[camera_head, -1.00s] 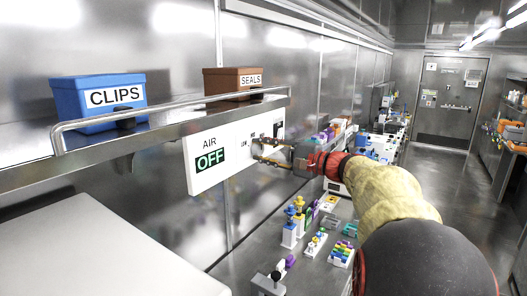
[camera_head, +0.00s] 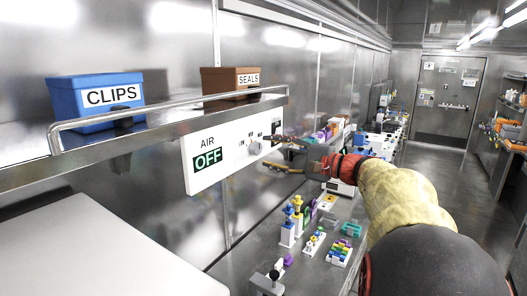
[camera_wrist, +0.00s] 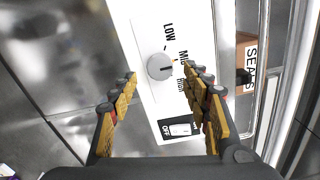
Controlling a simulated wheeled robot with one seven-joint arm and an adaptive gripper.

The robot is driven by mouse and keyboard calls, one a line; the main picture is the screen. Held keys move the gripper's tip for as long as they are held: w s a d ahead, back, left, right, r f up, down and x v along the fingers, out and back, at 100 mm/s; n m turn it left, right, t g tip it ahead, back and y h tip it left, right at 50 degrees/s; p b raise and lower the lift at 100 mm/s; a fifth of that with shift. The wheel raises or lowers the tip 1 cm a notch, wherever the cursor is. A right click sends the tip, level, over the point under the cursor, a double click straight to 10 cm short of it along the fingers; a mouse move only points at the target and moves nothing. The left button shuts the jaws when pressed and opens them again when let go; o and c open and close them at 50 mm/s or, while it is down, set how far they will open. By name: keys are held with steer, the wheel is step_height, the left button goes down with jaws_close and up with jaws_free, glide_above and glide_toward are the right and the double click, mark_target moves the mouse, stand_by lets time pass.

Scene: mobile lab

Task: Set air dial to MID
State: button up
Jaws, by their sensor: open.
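The air panel (camera_head: 225,168) is white, on the wall under the shelf, and its display reads OFF. Its round white dial (camera_wrist: 158,66) has LOW, MID and HIGH labels along its right side in the wrist view; it also shows in the head view (camera_head: 256,147). A dark mark on the dial points right, roughly toward MID; its exact setting is hard to tell. My gripper (camera_wrist: 160,78) is open, with one finger on each side of the dial in the wrist view. In the head view my gripper (camera_head: 271,153) is beside the dial, apparently clear of it.
A white rocker switch (camera_wrist: 180,129) sits below the dial in the wrist view, beside an OFF label. Above the panel, a railed shelf (camera_head: 175,122) holds a blue CLIPS box (camera_head: 75,108) and a brown SEALS box (camera_head: 222,82). Several coloured parts stand on the bench below.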

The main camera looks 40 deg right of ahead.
steer(key=v, duration=0.8)
stand_by(0.4)
